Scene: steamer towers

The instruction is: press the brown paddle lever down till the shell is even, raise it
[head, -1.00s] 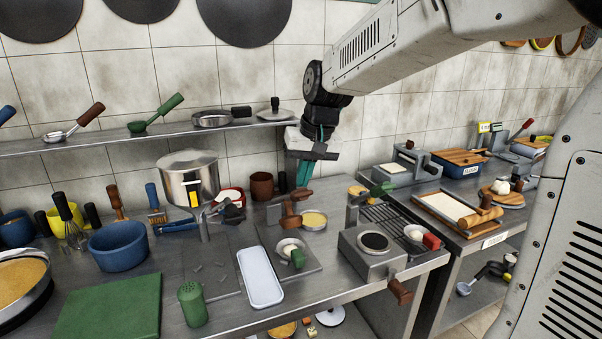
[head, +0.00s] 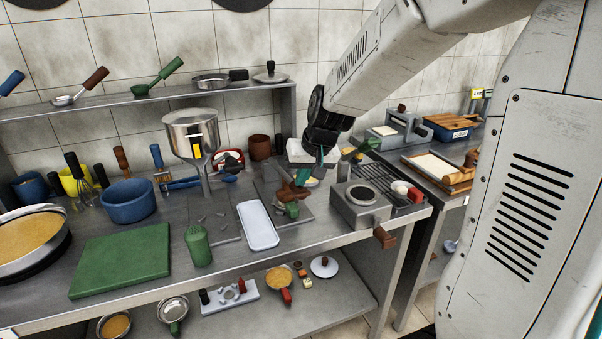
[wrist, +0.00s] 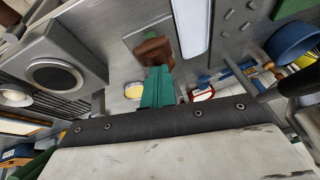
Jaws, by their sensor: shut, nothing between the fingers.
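The brown paddle lever (head: 291,194) stands on a grey metal plate (head: 268,197) on the steel counter; it also shows in the wrist view (wrist: 155,50). My gripper (head: 303,178) is shut and empty, its teal fingers pointing down right at the lever. In the wrist view, my shut fingertips (wrist: 158,70) overlap the lever's near end; I cannot tell whether they touch it. A round dish with yellow filling (head: 312,182) sits beside the lever, partly hidden by my gripper, and also shows in the wrist view (wrist: 134,91). I cannot make out how even the shell is.
A grey burner box (head: 361,205) with a brown handle stands to the right. A steel funnel pot (head: 190,133) stands behind. The green board (head: 122,260) is bare.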

